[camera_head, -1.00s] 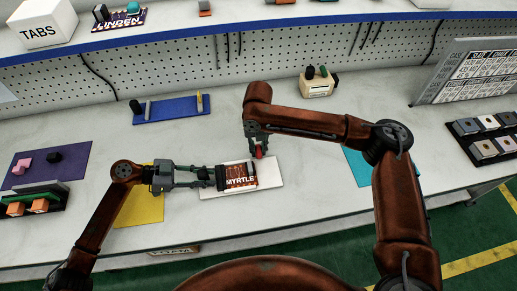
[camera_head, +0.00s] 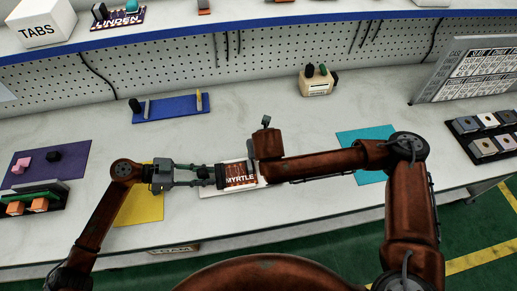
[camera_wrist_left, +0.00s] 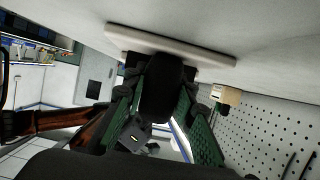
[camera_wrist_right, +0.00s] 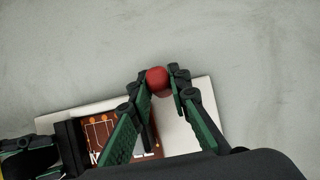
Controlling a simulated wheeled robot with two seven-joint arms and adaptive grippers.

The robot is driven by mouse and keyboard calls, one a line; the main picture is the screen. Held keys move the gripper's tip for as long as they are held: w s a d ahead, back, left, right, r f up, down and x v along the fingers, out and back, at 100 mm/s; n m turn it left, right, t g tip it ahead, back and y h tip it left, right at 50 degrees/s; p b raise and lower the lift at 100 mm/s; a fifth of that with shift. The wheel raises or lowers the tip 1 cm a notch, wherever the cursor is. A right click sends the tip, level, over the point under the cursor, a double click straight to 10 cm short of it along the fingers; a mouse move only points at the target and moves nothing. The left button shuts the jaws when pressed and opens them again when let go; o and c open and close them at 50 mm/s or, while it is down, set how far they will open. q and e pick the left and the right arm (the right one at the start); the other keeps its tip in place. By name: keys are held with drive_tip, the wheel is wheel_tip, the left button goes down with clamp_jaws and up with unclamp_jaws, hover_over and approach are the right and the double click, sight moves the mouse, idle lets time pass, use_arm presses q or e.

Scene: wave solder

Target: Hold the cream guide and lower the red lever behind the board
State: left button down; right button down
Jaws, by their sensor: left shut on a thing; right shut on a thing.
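The brown MYRTLE board (camera_head: 240,174) lies on a pale plate (camera_wrist_right: 205,135). My left gripper (camera_head: 212,178) comes in from the left and is shut on a dark block (camera_wrist_right: 71,143) at the board's left edge. The block looks dark, rounded and close in the left wrist view (camera_wrist_left: 160,90); I cannot make out a cream guide. In the right wrist view my right gripper (camera_wrist_right: 161,82) is shut on the round red knob of the lever (camera_wrist_right: 158,79), behind the board. In the head view my right arm hides the lever and the fingertips.
A blue rack (camera_head: 172,108) and a cream box (camera_head: 318,86) with dark and green knobs stand farther back. Yellow (camera_head: 140,210) and teal (camera_head: 362,139) mats lie left and right. A tray of blocks (camera_head: 485,134) is at the right. Bench behind the plate is clear.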

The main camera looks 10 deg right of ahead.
drive_tip(key=shift+s+d+f+t, duration=0.1)
drive_tip(key=shift+s+t, duration=0.2)
drive_tip(key=shift+t, duration=0.7)
drive_tip(key=c, duration=1.8)
unclamp_jaws()
drive_tip(key=v, duration=0.7)
drive_tip(key=shift+s+r, duration=0.25)
drive_tip(key=shift+c, duration=0.4)
